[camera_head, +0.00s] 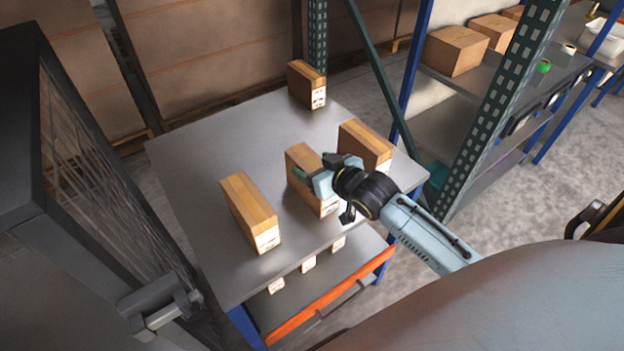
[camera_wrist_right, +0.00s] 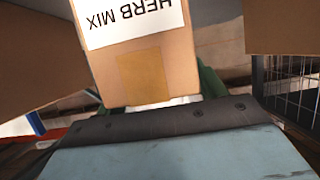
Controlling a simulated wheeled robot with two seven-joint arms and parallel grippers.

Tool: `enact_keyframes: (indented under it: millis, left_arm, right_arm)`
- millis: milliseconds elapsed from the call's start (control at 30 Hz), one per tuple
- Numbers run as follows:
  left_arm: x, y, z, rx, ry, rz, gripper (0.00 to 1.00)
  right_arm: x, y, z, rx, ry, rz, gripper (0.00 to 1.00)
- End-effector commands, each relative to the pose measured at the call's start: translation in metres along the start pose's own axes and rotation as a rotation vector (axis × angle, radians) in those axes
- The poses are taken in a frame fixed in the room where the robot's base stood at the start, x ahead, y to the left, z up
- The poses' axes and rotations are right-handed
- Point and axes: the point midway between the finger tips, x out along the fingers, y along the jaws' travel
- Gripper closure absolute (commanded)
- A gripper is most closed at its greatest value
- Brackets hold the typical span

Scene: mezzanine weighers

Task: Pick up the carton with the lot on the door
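Several brown cartons with white end labels stand on a grey table (camera_head: 190,150): a left one (camera_head: 249,210), a middle one (camera_head: 302,156), a right one (camera_head: 365,143) and a back one (camera_head: 306,84). My right gripper (camera_head: 315,170) is at the middle carton, its fingers spread to either side of it; whether they press on it is unclear. In the right wrist view, a carton (camera_wrist_right: 155,75) labelled HERB MIX, upside down, fills the space ahead of the gripper. A dark mesh door or panel (camera_head: 95,165) is at the left; no lot is readable on it. My left gripper is out of view.
The right carton stands close beside my right gripper. A rack with other cartons (camera_head: 455,50) stands at the right. The table's left part is clear.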

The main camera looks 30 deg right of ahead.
Motion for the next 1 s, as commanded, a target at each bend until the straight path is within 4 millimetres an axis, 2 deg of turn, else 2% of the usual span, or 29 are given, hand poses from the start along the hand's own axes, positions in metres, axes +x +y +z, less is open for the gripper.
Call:
enact_keyframes:
  millis: [67, 500, 800, 1000]
  left_arm:
    - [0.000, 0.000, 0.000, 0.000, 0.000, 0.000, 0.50]
    - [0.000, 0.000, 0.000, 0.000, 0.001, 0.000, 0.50]
    - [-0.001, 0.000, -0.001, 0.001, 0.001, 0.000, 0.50]
    - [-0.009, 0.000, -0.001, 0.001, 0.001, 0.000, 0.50]
  right_arm:
    - [0.000, 0.000, 0.000, 0.000, 0.000, 0.000, 0.41]
    - [0.000, 0.000, 0.000, 0.000, 0.000, 0.000, 0.99]
    - [-0.002, 0.000, -0.005, 0.000, 0.006, -0.001, 1.00]
    - [-0.014, 0.000, -0.035, -0.002, 0.010, -0.001, 1.00]
